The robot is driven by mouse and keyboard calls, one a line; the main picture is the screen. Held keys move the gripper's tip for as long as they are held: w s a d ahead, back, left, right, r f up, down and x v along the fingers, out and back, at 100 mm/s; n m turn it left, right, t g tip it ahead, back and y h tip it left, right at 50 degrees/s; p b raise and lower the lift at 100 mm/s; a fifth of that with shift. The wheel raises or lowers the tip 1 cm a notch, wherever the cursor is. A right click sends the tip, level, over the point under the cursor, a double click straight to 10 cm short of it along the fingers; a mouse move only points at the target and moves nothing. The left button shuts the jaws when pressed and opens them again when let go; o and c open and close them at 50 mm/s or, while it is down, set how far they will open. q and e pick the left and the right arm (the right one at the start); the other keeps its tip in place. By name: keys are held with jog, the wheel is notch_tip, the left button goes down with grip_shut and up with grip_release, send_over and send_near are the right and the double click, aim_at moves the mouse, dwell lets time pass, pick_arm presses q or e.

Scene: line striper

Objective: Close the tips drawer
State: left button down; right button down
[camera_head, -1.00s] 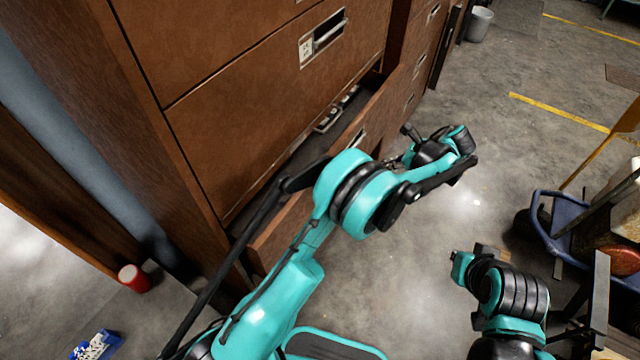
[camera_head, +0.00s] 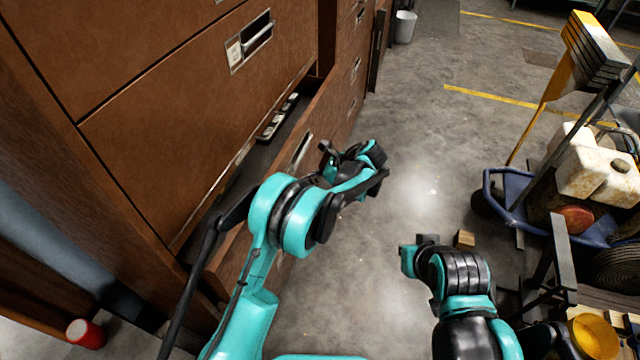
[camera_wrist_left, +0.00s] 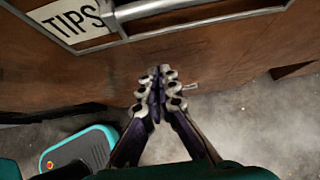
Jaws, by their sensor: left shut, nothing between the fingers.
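The brown tips drawer (camera_head: 322,112) is pulled part way out of the wooden cabinet, low down, in the head view. Small items (camera_head: 277,118) lie inside it. In the left wrist view its front (camera_wrist_left: 215,48) bears a white TIPS label (camera_wrist_left: 72,20) beside a metal handle (camera_wrist_left: 150,8). My left gripper (camera_head: 326,152) is outside the drawer front, near its handle. In the wrist view its fingers (camera_wrist_left: 158,82) are shut and empty, below the handle; whether they touch the panel I cannot tell. My right arm is at lower right; its gripper is not clearly visible.
A closed drawer with a handle (camera_head: 255,38) is above. A blue cart with white containers (camera_head: 595,170) stands at right. A small wooden block (camera_head: 465,238) is near my right arm. A red can (camera_head: 86,333) is at lower left. Grey floor between cabinet and cart is mostly clear.

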pick_arm(q)
jog(key=shift+w+a, duration=0.2)
jog(key=shift+a, duration=0.3)
jog(key=w+a, duration=0.1)
jog(key=a, duration=0.2)
jog(key=w+a, duration=0.1)
jog(key=a, duration=0.2)
jog(key=w+a, duration=0.1)
jog(key=a, duration=0.2)
jog(key=shift+a, duration=0.25)
jog(key=shift+a+r, duration=0.1)
jog(key=shift+w+a, duration=0.1)
